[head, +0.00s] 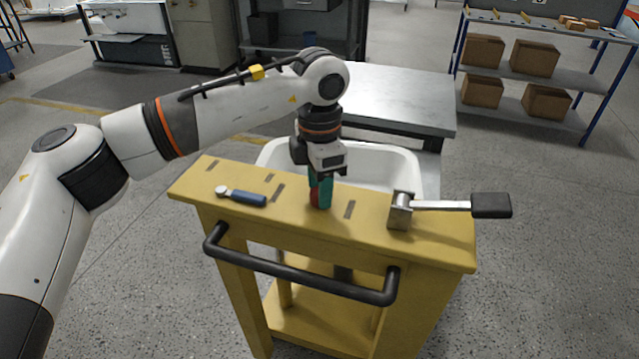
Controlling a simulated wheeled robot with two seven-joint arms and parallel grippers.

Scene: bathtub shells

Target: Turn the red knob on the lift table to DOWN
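The yellow lift table (415,247) stands in front of me with a dark push handle on its near side. The red knob (315,196) is on its top near the middle, partly hidden by my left gripper (321,190). The gripper points down from above, with its teal fingertips at the knob. I cannot tell whether the fingers are closed on it. Small dark grey marks lie on the top around the knob, too small to read, so the knob's setting is unclear. My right gripper is not in view.
A lever with a black grip (491,205) sticks out right from a metal block on the table top. A blue-handled tool (242,197) lies to the left. A white tub (400,165) and a steel table (395,95) are behind. Shelves with cardboard boxes (535,58) stand back right.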

